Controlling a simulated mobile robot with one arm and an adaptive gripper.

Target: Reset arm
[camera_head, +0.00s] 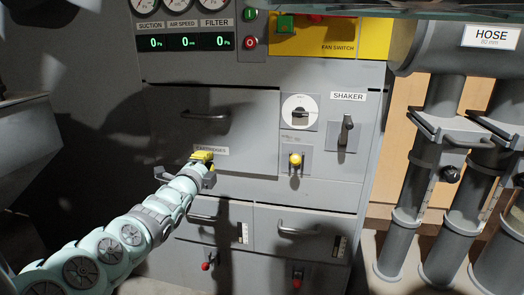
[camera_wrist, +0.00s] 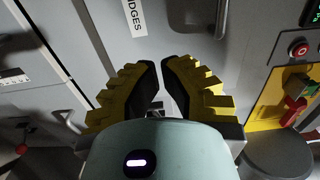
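My arm (camera_head: 130,235) reaches from the lower left in the head view. My gripper (camera_head: 203,156) has yellow fingers and is in front of the large upper drawer panel (camera_head: 245,125) of the grey cabinet, over part of its label. In the wrist view the black pads of my gripper (camera_wrist: 159,62) nearly meet at the tips, with a narrow gap between them. Nothing is held in it. The end of a label (camera_wrist: 135,15) reading "IDGES" is beyond the fingers. Whether the fingertips touch the panel is unclear.
A drawer handle (camera_head: 206,116) is just above my gripper. Two lower drawers have handles (camera_head: 298,230) and red knobs (camera_head: 297,279). A yellow knob (camera_head: 295,160), a rotary dial (camera_head: 299,112) and a shaker lever (camera_head: 346,130) are to the right. Grey pipes (camera_head: 404,215) stand farther right.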

